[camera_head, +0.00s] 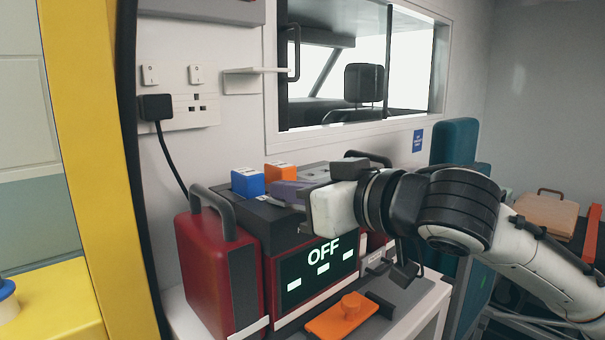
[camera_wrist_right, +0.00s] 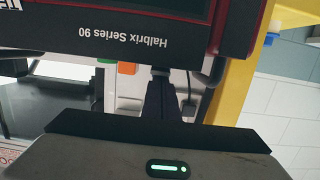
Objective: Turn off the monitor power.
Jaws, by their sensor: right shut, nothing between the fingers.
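The monitor (camera_head: 316,272) is a red and dark unit on a white counter. Its screen reads "OFF" above several light bars. A blue block (camera_head: 248,182) and an orange block (camera_head: 280,172) sit on its dark top. My right gripper (camera_head: 284,190) is over the top, close to the orange block, its fingers shut and empty; contact cannot be told. In the right wrist view the monitor's dark edge (camera_wrist_right: 185,42), lettered "Halbrix Series 90", appears upside down beyond the shut fingers (camera_wrist_right: 161,95). My left gripper is not in view.
A wall socket panel (camera_head: 190,104) with a black plug (camera_head: 155,107) is behind on the left. A yellow post (camera_head: 80,150) stands at far left. An orange piece (camera_head: 341,316) lies in front of the screen. A window (camera_head: 410,60) is behind.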

